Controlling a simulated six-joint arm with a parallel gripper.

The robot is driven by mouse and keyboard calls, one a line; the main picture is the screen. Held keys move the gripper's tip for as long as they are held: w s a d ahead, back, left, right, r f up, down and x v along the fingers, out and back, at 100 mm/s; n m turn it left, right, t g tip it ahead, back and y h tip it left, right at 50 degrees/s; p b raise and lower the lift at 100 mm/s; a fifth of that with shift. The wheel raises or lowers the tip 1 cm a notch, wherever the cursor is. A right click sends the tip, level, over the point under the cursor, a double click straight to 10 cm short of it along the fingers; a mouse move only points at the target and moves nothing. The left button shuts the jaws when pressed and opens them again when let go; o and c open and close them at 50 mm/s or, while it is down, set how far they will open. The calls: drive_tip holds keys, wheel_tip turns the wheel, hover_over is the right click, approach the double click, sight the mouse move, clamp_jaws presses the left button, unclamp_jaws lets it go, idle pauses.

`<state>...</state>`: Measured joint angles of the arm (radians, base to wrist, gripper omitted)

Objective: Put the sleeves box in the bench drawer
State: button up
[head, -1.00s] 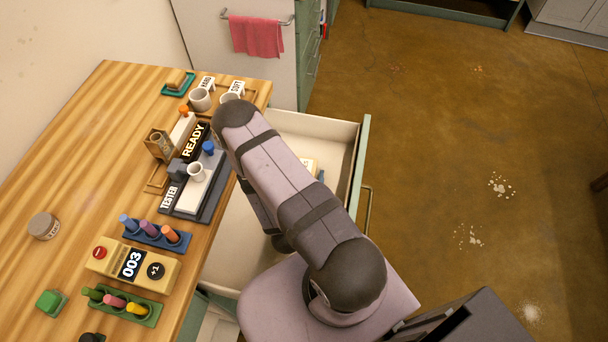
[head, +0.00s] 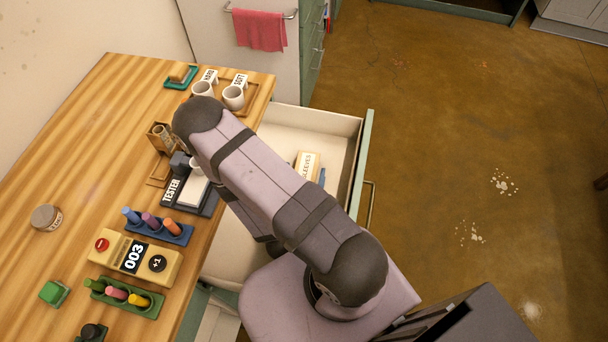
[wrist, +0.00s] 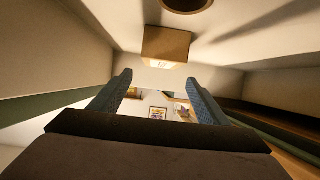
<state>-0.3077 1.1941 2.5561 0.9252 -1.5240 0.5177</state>
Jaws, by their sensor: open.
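The sleeves box (head: 307,163), pale with an orange-tan side and a "SLEEVES" label, lies inside the open bench drawer (head: 289,121). A tan box, likely the same one, shows in the wrist view (wrist: 166,46), beyond the fingertips and apart from them. My gripper (wrist: 158,82) is open, with two blue-grey fingers spread and nothing between them. In the head view my arm covers most of the gripper and part of the drawer. A small blue piece shows beside the box there; I cannot tell whether it is a fingertip.
The wooden bench (head: 85,170) holds a tester (head: 190,190), cups (head: 233,97), a yellow counter (head: 137,258), marker racks (head: 157,226) and a jar (head: 46,217). A cabinet with a red towel (head: 259,30) stands behind. The drawer's front has a handle.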

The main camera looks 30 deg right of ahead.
sight(301, 168)
drive_tip(key=shift+r+p, duration=1.3)
drive_tip(key=shift+r, duration=0.6)
drive_tip(key=shift+w+a+f+g, duration=0.15)
drive_tip(key=shift+a+f+g, duration=0.1)
drive_tip(key=shift+f+g, duration=0.05)
drive_tip(key=a+g+y, duration=0.1)
drive_tip(key=a, duration=0.1)
drive_tip(key=a+f+g+y+p, duration=0.1)
drive_tip(key=a+y, duration=0.1)
drive_tip(key=a+f+g+y, duration=0.1)
drive_tip(key=a, duration=0.1)
drive_tip(key=shift+w+a+g+y+p, duration=0.15)
drive_tip(key=shift+a+g+y+p, duration=0.05)
drive_tip(key=shift+g+y+p, duration=0.15)
drive_tip(key=s+a+r+n+g+y, duration=0.4)
drive_tip(key=s+a+r+n+y, duration=0.15)
drive_tip(key=a+r, duration=0.35)
drive_tip(key=s+d+r+n+g+h+b, duration=0.1)
drive_tip(key=s+d+r+n, duration=0.2)
drive_tip(key=r, duration=0.4)
drive_tip(key=shift+s+d+g, duration=0.35)
drive_tip(key=shift+s+d, duration=0.25)
drive_tip(key=shift+d, duration=0.3)
drive_tip(key=shift+c, duration=0.5)
